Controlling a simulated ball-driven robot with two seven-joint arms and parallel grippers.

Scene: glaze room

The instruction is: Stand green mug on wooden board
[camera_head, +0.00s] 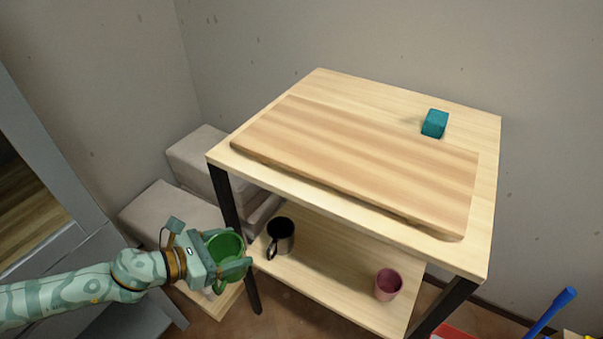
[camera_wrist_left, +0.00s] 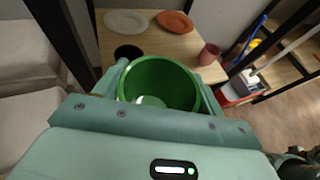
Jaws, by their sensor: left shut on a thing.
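The green mug (camera_head: 226,246) is held in my left gripper (camera_head: 232,266), to the left of the shelf unit and lower than its top. In the left wrist view the green mug (camera_wrist_left: 160,84) sits between the two fingers, its open mouth facing the camera. The wooden board (camera_head: 350,158) lies flat on the unit's top, bare of any objects. My right gripper is in neither view.
A teal cube (camera_head: 435,123) sits behind the board at the right. The lower shelf (camera_head: 325,280) holds a black mug (camera_head: 280,236) and a pink cup (camera_head: 388,284). A dark table leg (camera_head: 228,205) stands near the held mug. In the wrist view, a white plate (camera_wrist_left: 127,21) and an orange plate (camera_wrist_left: 175,22) lie on a shelf.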

